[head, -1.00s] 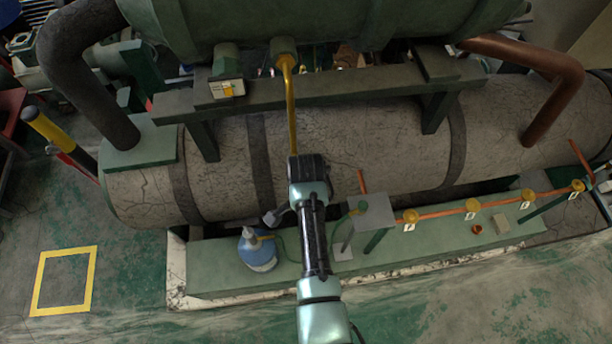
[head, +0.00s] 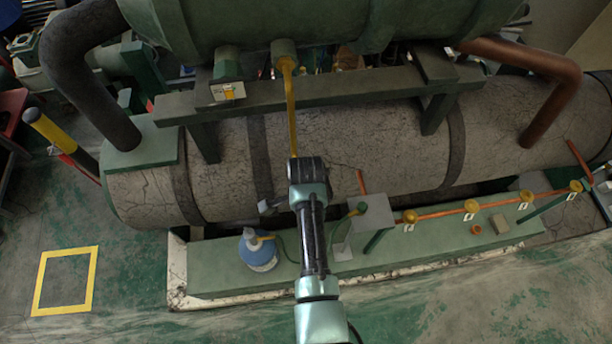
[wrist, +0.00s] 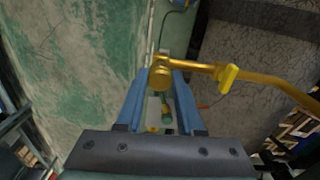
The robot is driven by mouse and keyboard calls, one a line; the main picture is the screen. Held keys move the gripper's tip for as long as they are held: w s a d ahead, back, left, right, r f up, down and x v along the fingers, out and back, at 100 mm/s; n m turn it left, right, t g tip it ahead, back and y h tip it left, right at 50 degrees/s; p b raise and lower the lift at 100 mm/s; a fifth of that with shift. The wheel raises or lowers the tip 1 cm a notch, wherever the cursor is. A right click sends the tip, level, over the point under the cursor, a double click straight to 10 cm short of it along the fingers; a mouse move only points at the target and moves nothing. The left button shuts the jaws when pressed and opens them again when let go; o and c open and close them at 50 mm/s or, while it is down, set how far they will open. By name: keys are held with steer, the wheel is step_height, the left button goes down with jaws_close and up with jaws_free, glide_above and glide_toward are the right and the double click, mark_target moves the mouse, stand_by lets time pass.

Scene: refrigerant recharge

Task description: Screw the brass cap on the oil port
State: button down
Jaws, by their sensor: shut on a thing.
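In the wrist view, the two blue fingers of my gripper (wrist: 161,80) are closed on the round brass cap (wrist: 160,74). The cap is at the end of the yellow oil pipe (wrist: 200,67), which carries a small yellow valve handle (wrist: 229,79). The port itself is hidden behind the cap and fingers, so I cannot tell how far the cap is threaded on. In the head view, the yellow pipe (head: 291,115) hangs from the upper green tank and its lower end is behind my arm. My gripper is hidden there.
A blue bottle (head: 258,252) and a grey box stand (head: 372,212) are on the green plinth (head: 215,275), either side of my arm. A copper line (head: 440,213) with several yellow valves runs to the right. A grey beam (head: 330,90) crosses above.

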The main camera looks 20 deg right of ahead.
steer(key=shift+m, duration=1.8)
steer(key=shift+m, duration=1.1)
steer(key=shift+c, duration=2.2)
jaws_free()
step_height(320, 180, up, 13)
steer(key=b, duration=0.2)
